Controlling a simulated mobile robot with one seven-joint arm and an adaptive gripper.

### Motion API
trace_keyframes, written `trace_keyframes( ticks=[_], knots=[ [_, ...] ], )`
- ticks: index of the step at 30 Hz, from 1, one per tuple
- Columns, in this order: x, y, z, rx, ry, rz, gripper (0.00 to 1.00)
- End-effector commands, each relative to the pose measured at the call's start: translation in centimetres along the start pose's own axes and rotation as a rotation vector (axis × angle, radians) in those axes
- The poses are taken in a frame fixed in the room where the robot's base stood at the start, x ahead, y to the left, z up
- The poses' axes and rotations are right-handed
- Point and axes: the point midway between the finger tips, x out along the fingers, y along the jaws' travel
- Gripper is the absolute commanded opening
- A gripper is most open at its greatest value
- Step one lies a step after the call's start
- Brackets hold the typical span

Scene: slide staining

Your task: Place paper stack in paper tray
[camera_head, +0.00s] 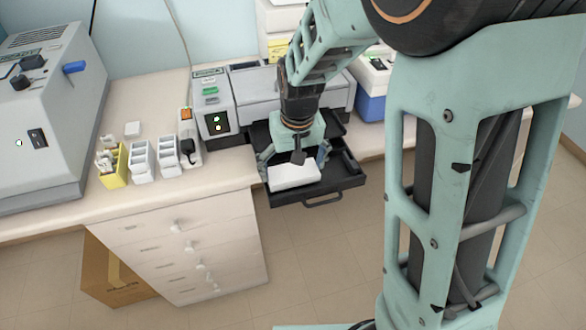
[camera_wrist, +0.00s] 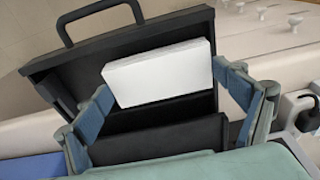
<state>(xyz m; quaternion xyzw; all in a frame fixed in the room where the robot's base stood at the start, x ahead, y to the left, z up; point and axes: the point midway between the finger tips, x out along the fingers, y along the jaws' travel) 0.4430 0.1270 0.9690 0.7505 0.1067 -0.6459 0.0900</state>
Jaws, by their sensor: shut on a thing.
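The white paper stack (camera_head: 293,174) is between the fingers of my gripper (camera_head: 293,168), which is shut on it. The stack is over the black paper tray (camera_head: 345,183), which is pulled out from the grey printer (camera_head: 252,92). In the wrist view, the paper stack (camera_wrist: 160,72) lies across the tray (camera_wrist: 75,75), with blue finger pads of my gripper (camera_wrist: 165,95) at both sides. I cannot tell whether the stack touches the tray floor. The tray's handle (camera_head: 323,199) faces the front.
A yellow holder (camera_head: 113,168) and white slide racks (camera_head: 143,160) stand on the counter to the left. A large grey machine (camera_head: 48,120) stands farther left. Drawers (camera_head: 190,250) are below, with a cardboard box (camera_head: 108,275) on the floor. A blue-and-white device (camera_head: 371,88) is right of the printer.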

Motion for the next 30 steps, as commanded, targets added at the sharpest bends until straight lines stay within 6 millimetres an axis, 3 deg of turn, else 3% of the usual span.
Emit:
trace_keyframes(
  ticks=[17, 18, 20, 30],
  knots=[
    [1.1, 0.0, 0.1, 0.000, 0.001, 0.000, 0.58],
    [1.1, 0.0, 0.2, 0.000, 0.000, 0.000, 0.91],
    [1.1, 0.0, 0.2, 0.000, 0.000, 0.000, 0.97],
    [1.0, 0.0, 0.1, 0.000, 0.000, 0.000, 1.00]
  ],
)
